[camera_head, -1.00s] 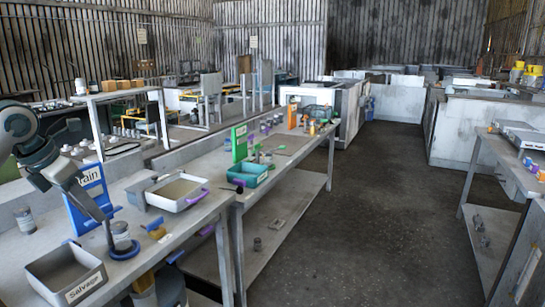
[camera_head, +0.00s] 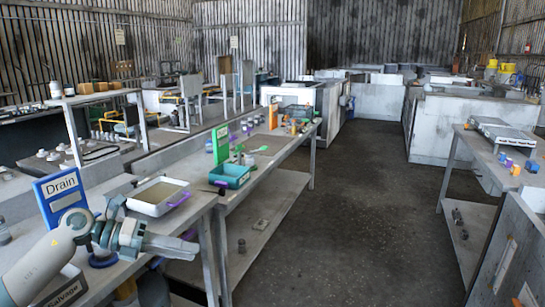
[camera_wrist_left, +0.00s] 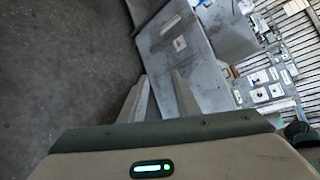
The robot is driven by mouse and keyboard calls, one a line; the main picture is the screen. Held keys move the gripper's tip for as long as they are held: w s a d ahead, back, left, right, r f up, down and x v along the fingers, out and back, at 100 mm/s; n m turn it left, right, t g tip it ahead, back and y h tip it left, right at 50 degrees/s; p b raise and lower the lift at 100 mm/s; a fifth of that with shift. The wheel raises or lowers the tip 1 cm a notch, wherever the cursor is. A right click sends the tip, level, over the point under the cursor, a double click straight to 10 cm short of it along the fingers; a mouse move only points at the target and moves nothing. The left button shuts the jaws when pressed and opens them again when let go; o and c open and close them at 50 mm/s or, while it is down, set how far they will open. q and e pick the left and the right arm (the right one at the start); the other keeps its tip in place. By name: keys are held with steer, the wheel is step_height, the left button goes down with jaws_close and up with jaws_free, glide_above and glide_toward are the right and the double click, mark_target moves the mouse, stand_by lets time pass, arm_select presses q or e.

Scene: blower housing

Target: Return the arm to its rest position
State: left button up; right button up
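My left arm comes in from the lower left of the head view. Its gripper (camera_head: 190,245) points to the right, in front of the near bench's edge. In the left wrist view, the gripper's fingers (camera_wrist_left: 162,95) stand apart with nothing between them, and floor and a grey bench show beyond. The gripper is apart from the things on the bench. My right gripper shows in neither view.
The near bench holds a blue Drain sign (camera_head: 62,194), a grey tray (camera_head: 132,207) and a Salvage bin (camera_head: 68,290) partly hidden by my arm. A teal bin (camera_head: 230,181) stands farther along. Clear floor (camera_head: 345,235) lies right of the bench.

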arm_select(q)
steer(key=w+d+f+n+t+h, duration=0.2)
steer(key=d+f+n+t+h, duration=0.25)
steer(key=f+n, duration=0.2)
steer(key=s+a+f+n+t+y, duration=0.2)
steer(key=f+n+t+y, duration=0.3)
steer(key=f+n, duration=0.8)
steer(key=s+a+f+n+t+y, duration=0.3)
steer(key=f+n+y, duration=0.45)
steer(key=f, duration=1.05)
steer(key=s+f+n+g+y, duration=0.3)
steer(key=s+f+n+g, duration=0.3)
steer(key=s+f, duration=1.2)
steer(key=s+d+f+n+g, duration=0.1)
steer(key=s+f+n+g, duration=0.1)
steer(key=s+f, duration=0.3)
steer(key=s+d+f+n+g, duration=0.1)
steer(key=s+f, duration=0.5)
steer(key=s, duration=0.7)
steer(key=shift+s+d+f+n+g+y+p, duration=0.25)
steer(key=shift+d+n+g+y+p, duration=0.15)
steer(key=shift+n+g, duration=0.25)
steer(key=shift+w, duration=0.1)
